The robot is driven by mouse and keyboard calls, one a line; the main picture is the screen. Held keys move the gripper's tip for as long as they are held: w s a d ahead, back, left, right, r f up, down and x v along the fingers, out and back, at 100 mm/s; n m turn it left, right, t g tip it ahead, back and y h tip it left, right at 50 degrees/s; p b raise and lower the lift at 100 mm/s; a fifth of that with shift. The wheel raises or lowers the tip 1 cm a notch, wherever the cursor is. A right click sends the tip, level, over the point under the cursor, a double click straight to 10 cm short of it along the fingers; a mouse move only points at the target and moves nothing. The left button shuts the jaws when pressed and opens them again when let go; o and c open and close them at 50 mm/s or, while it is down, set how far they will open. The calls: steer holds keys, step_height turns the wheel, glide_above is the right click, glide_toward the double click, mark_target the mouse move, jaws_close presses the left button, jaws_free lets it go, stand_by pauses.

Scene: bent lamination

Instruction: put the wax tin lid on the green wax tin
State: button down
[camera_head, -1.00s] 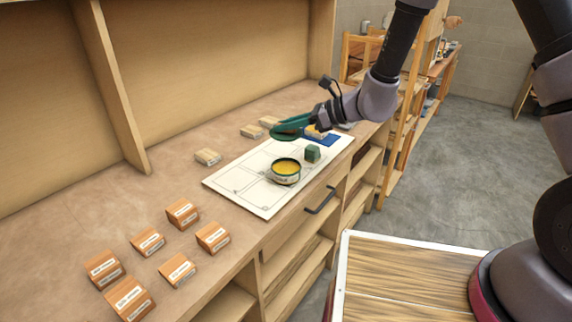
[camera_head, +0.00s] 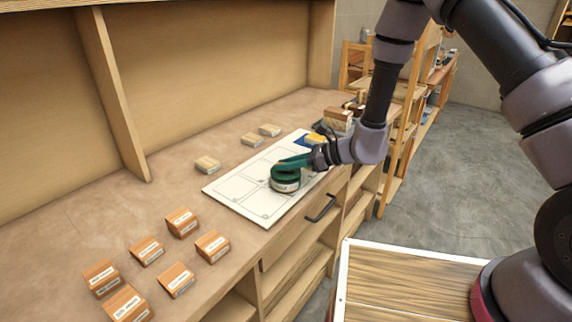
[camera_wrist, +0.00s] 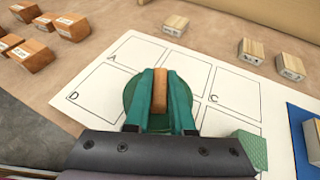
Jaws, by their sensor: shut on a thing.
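My gripper (camera_head: 292,162) is shut on the brown handle (camera_wrist: 160,92) of the green wax tin lid (camera_wrist: 184,97). The lid is a flat green disc, level under the fingers. In the head view the lid (camera_head: 276,175) is right over the wax tin (camera_head: 286,187), which stands on the white marked sheet. The tin's yellow wax is covered by the lid. The lid looks roughly centred and at or very near the rim; I cannot tell whether it is fully seated. In the wrist view the lid and fingers hide the tin.
A green block (camera_wrist: 251,147) sits on the white sheet (camera_wrist: 128,52) close to my gripper. A blue mat (camera_wrist: 304,125) lies beyond the sheet. Pale wood blocks (camera_head: 208,164) and several labelled orange-brown blocks (camera_head: 182,222) stand on the bench.

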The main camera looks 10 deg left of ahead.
steer(key=c, duration=0.8)
jaws_free()
steer(key=v, duration=1.2)
steer(key=s+d+r+n+g+h, duration=0.15)
steer(key=d+r+n, duration=0.3)
steer(key=r, duration=0.45)
steer(key=s+d+r+n+h, duration=0.25)
steer(key=d+r+n, duration=0.2)
steer(key=r, duration=0.45)
steer(key=s+d+r+n+t+h, duration=0.1)
steer(key=s+d+r+t+h, duration=0.1)
steer(key=d, duration=0.5)
steer(key=s+d+r+n+t+h, duration=0.2)
steer(key=s+d+r+t+h, duration=0.1)
steer(key=d+r, duration=0.4)
steer(key=s+d+r+n+t+h, duration=0.1)
steer(key=s+d+r+t+h, duration=0.1)
steer(key=d, duration=0.6)
steer(key=shift+s+r+n+t+h, duration=0.2)
steer(key=shift+s+r+t, duration=0.1)
steer(key=shift+r+t, duration=0.25)
steer(key=shift+s+r+n+t+h, duration=0.1)
steer(key=shift+s+r+n+t, duration=0.15)
steer(key=shift+r, duration=0.4)
